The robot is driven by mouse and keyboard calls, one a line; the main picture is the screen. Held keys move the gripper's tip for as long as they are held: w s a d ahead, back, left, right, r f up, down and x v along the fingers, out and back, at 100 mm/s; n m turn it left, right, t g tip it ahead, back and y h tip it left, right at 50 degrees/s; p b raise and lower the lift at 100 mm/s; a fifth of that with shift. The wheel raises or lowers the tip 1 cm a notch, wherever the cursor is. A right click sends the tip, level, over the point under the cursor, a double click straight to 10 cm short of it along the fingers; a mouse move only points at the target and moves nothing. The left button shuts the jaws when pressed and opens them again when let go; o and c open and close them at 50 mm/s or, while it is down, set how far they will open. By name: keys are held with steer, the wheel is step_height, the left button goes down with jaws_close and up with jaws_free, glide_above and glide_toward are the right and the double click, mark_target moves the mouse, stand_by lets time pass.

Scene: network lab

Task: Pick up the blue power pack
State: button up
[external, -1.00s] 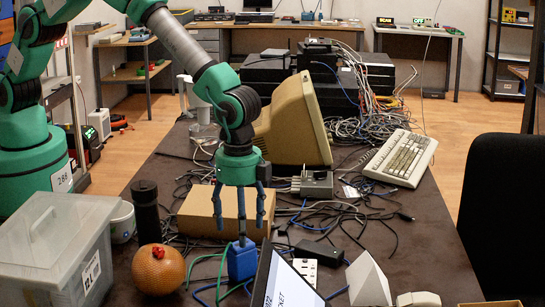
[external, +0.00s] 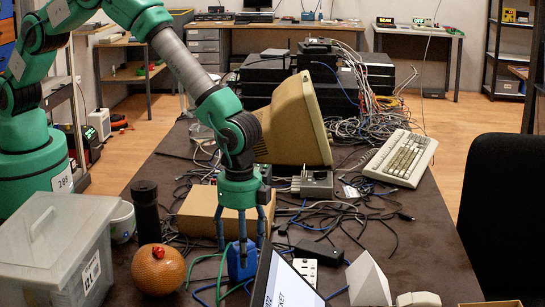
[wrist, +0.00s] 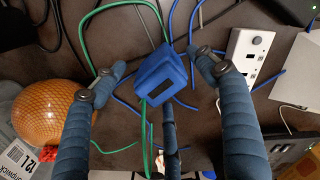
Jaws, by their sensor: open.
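The blue power pack (external: 242,261) stands on the dark table near the front, with green and blue cables around it. It also shows in the wrist view (wrist: 160,75), in the gap between my fingers. My gripper (external: 241,249) points down over the pack with its blue-grey fingers spread to either side. In the wrist view my gripper (wrist: 155,80) is open, and I see a gap between the fingers and the pack. Its lower part is partly hidden by the dark screen in the external view.
An orange ball (external: 158,269) lies left of the pack, beside a clear lidded box (external: 55,250). A dark-framed screen (external: 285,285) stands close on the right, with a white power strip (external: 306,270) behind it. A cardboard box (external: 200,212) lies behind. Loose cables cover the table.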

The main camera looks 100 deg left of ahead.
steer(key=shift+f, duration=1.45)
steer(key=c, duration=1.8)
steer(key=shift+r, duration=0.1)
steer(key=shift+r+p, duration=0.7)
steer(key=shift+r, duration=4.25)
